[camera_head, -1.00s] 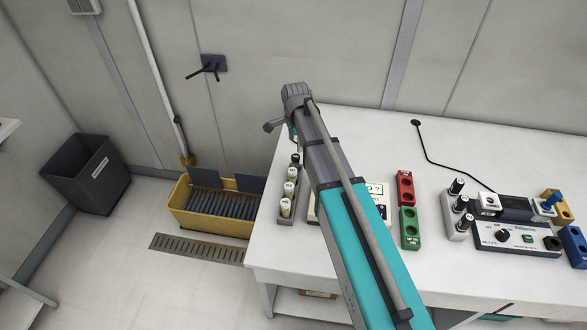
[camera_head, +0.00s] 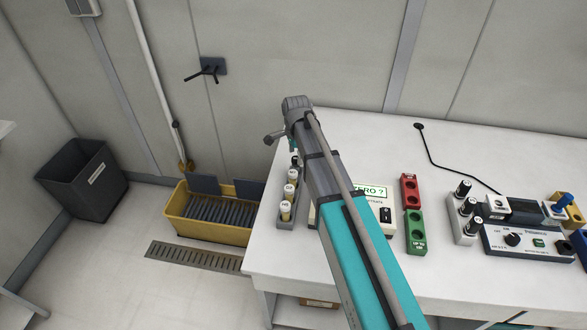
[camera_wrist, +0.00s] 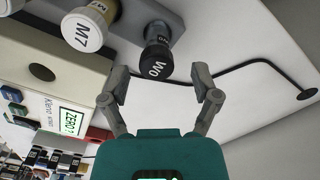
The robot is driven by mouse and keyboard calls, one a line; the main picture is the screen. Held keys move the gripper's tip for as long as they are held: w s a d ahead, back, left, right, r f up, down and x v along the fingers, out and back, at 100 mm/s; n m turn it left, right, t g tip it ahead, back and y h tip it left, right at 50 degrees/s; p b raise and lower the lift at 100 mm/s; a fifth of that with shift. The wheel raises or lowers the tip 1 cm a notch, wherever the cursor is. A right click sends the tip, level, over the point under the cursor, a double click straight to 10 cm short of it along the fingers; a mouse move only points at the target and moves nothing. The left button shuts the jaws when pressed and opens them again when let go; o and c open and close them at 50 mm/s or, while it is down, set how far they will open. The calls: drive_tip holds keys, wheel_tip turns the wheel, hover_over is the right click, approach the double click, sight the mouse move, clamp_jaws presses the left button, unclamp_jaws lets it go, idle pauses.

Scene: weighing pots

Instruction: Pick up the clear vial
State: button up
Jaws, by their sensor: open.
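The clear vial (camera_wrist: 157,50) has a black cap marked W0 and sits at the end of a grey rack (camera_wrist: 150,12). In the wrist view my gripper (camera_wrist: 161,84) is open, its fingers apart on either side of the line to the black cap. The cap shows just beyond the fingertips, and nothing is between the fingers. In the head view the rack (camera_head: 286,222) stands at the bench's left edge, and my arm hides most of the gripper and the vial.
White-capped vials, one marked M7 (camera_wrist: 83,30), share the rack. A balance (camera_wrist: 50,95) reading "ZERO ?" stands beside it. Red (camera_head: 410,191) and green (camera_head: 415,232) blocks stand right of the balance. A black cable (camera_wrist: 245,68) lies on clear bench.

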sight(296, 166)
drive_tip(key=shift+f, duration=0.1)
drive_tip(key=shift+s+f+b, duration=0.1)
drive_tip(key=shift+f+b, duration=2.4)
drive_tip(key=shift+b, duration=0.15)
clamp_jaws()
